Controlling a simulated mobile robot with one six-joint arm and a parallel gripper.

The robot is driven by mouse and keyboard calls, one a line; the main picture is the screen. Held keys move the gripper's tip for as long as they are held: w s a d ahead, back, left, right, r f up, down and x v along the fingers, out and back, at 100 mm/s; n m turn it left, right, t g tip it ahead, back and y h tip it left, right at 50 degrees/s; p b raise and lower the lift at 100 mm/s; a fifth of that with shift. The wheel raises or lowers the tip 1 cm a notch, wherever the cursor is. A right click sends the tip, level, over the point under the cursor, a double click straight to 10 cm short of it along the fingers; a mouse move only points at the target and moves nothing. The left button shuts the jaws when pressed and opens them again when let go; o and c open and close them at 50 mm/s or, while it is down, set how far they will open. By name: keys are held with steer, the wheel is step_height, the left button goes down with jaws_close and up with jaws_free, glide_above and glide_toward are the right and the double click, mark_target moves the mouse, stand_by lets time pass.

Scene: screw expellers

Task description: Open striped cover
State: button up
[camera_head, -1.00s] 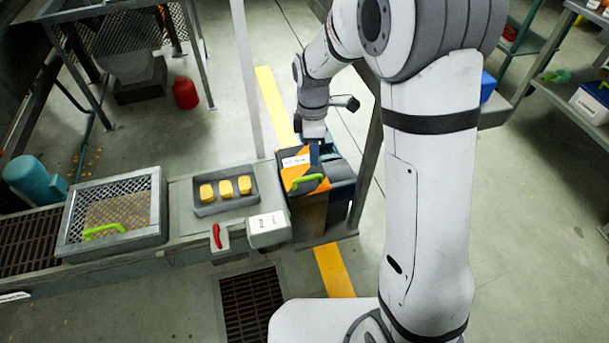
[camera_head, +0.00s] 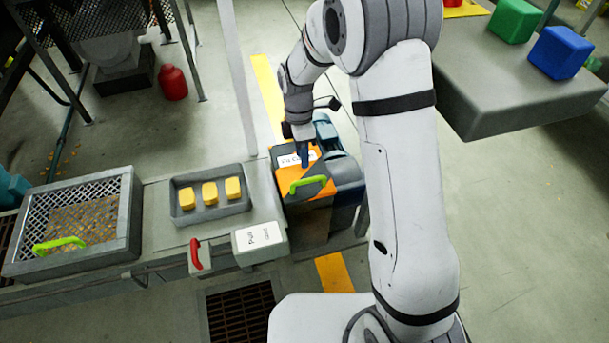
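The striped cover (camera_head: 312,194) is orange and dark grey, with a bright green handle (camera_head: 308,183) near its front edge and a white label towards its back. It lies flat and closed on a dark box beside the bench. My gripper (camera_head: 304,162) points down over the back part of the cover, near the label and behind the green handle. Its dark blue fingers look close to the cover; I cannot tell if they touch it. The finger opening is too small to read. The handle is clear of my gripper.
A mesh cover (camera_head: 78,222) with a green handle, a tray (camera_head: 183,218) of yellow blocks, a red handle (camera_head: 196,256) and a labelled white box (camera_head: 262,252) are to the left. A grey table (camera_head: 480,88) with green and blue blocks is at upper right. A post (camera_head: 238,75) stands behind.

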mark_target(304, 180)
steer(key=f+b, duration=0.1)
steer(key=f, duration=0.1)
steer(key=s+f+b, duration=0.1)
steer(key=f, duration=0.4)
steer(key=shift+s+d+f+b, duration=0.15)
steer(key=shift+d+f+b, duration=0.05)
steer(key=shift+f+b, duration=0.2)
jaws_close()
